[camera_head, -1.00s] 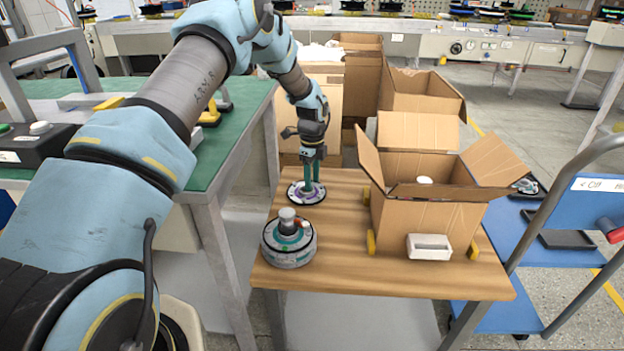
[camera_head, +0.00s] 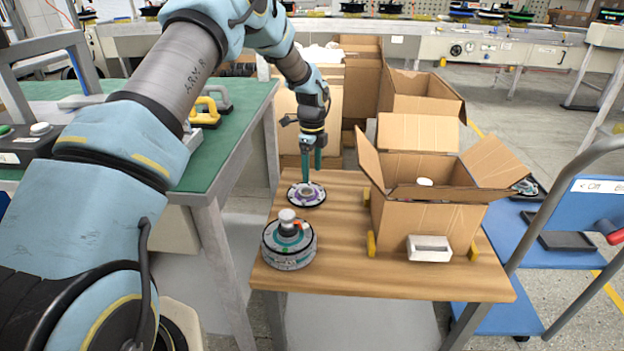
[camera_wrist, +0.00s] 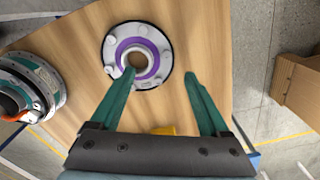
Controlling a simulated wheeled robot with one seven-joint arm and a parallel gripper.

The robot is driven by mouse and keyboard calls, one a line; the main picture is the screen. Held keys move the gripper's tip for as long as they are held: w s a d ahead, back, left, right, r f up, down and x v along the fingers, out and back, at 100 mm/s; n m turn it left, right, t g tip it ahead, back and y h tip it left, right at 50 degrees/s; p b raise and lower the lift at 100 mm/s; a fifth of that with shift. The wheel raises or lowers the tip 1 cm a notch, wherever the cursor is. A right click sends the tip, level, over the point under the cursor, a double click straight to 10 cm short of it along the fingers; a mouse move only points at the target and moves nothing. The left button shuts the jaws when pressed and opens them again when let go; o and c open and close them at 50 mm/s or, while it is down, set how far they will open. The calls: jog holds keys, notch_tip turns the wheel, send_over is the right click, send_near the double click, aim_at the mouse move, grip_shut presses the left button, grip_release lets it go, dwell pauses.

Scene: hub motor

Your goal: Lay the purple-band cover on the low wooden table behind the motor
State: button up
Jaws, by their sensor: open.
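The purple-band cover (camera_head: 306,194) lies flat on the low wooden table (camera_head: 345,255), behind the motor (camera_head: 289,243). It is a dark-rimmed disc with a white face and a purple ring around its centre hole. The wrist view shows the whole cover (camera_wrist: 137,55) on bare wood, with the motor (camera_wrist: 25,90) at the left, apart from it. My gripper (camera_head: 312,180) is above the cover, its green fingers spread and empty. In the wrist view my gripper (camera_wrist: 160,77) has its left fingertip overlapping the cover's edge in the picture; I cannot tell whether they touch.
An open cardboard box (camera_head: 420,222) stands on the table to the right, with a small white tray (camera_head: 429,248) at its front. A green-topped workbench (camera_head: 240,105) is at the left, and a blue cart (camera_head: 570,225) at the right. The table's front middle is clear.

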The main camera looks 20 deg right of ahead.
notch_tip(320, 180, up, 8)
jog(key=shift+f, duration=0.15)
dwell(0.5)
